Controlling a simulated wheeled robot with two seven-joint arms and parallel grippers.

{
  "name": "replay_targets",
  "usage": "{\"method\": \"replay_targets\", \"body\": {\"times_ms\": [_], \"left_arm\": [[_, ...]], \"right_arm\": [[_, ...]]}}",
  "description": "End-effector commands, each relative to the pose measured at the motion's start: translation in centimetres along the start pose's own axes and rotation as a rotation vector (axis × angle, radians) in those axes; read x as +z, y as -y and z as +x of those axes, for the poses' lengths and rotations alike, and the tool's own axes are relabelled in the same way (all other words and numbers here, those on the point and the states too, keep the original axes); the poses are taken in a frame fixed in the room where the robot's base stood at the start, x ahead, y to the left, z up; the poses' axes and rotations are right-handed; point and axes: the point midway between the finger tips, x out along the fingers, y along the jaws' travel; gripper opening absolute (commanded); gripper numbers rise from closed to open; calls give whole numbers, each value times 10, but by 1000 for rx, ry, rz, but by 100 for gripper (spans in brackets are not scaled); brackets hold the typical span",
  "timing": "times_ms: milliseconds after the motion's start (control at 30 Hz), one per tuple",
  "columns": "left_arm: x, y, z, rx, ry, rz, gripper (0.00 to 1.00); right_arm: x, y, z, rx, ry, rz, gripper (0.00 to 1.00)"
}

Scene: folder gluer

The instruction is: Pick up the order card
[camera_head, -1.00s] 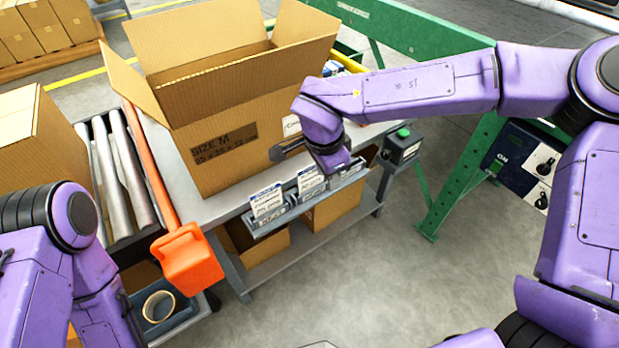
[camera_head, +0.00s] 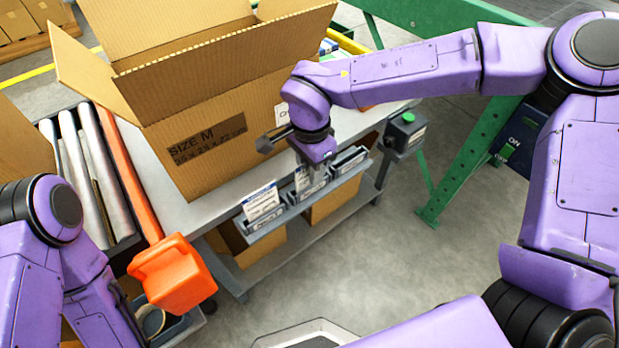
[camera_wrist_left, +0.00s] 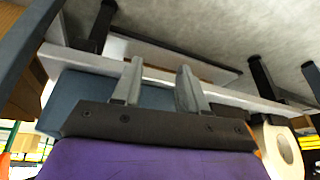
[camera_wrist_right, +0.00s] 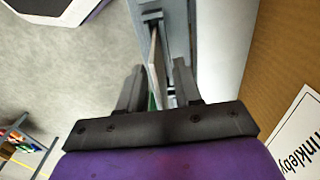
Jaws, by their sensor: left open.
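White cards with blue headers stand in a row of small grey holders on the bench's front edge. One card (camera_head: 262,202) stands in the left holder. Another card (camera_head: 301,179) stands in the middle holder, partly hidden by my right gripper (camera_head: 316,176). The right gripper points down at this middle holder. In the right wrist view its fingers (camera_wrist_right: 157,90) are apart, with a thin card edge (camera_wrist_right: 154,68) between them and gaps showing beside it. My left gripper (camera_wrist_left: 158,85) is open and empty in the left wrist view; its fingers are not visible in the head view.
A large open carton (camera_head: 210,130) stands on the bench right behind the card holders. A green-button box (camera_head: 405,131) is at the bench's right corner. An orange block (camera_head: 172,275) hangs at the front left. A tape roll (camera_wrist_left: 282,150) is near the left gripper.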

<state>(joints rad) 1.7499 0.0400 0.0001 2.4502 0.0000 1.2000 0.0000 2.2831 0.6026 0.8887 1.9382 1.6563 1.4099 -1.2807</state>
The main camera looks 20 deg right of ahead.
Motion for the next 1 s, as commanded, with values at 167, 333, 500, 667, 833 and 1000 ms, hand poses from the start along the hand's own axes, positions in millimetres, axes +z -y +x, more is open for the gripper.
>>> {"method": "replay_targets", "body": {"times_ms": [167, 333, 500, 667, 833, 1000], "left_arm": [[2, -1, 6, 0, 0, 0, 43], [2, 0, 5, 0, 0, 0, 43], [2, 0, 5, 0, 0, 0, 43], [2, 0, 5, 0, 0, 0, 43], [2, 0, 5, 0, 0, 0, 43], [-1, 0, -2, 0, 0, 0, 43]], "right_arm": [[1, 1, 18, -2, 0, -3, 34], [1, 1, 17, -1, 0, -3, 21], [1, 1, 17, -1, -1, -3, 0], [1, 1, 17, -1, -1, -3, 0], [1, 1, 15, -1, -1, -2, 0], [1, 2, -3, -3, -1, -1, 0]]}}
